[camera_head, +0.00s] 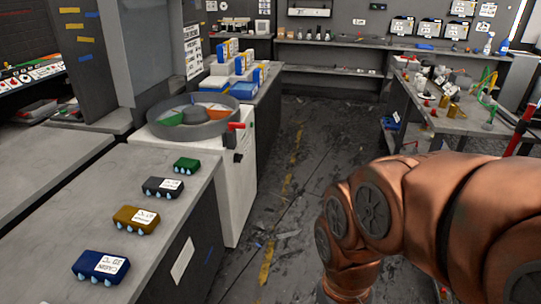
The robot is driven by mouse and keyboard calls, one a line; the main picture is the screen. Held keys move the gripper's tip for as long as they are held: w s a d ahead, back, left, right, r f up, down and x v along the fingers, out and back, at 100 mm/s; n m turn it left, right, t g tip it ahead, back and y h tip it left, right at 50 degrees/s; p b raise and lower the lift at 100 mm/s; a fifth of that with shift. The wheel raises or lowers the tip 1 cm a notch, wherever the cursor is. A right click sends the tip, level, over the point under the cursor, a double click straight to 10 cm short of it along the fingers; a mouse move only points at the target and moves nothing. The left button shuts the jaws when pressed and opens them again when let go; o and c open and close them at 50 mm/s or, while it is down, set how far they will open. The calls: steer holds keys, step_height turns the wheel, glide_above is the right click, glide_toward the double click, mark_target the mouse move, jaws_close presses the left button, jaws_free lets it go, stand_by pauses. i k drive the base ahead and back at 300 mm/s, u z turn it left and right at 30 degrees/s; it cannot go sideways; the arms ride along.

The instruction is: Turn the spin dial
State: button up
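What looks like the spin dial (194,118) is a round wheel with green, orange and other coloured sectors inside a raised grey ring. It lies flat on top of a white cabinet (236,190), left of the picture's middle. A small red piece (236,126) sits at the ring's right edge. My copper-coloured arm fills the lower right, well apart from the dial. My gripper is out of view, so its opening cannot be seen.
A grey counter (60,240) at the front left bears several coloured blocks with labels, including a blue one (101,267). Blue and white boxes (228,65) stand behind the dial. A cluttered workbench (440,115) is at the right. The floor (300,150) between is open.

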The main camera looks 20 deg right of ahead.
mark_target(238, 158)
steer(key=z, duration=1.15)
steer(key=i, duration=3.9)
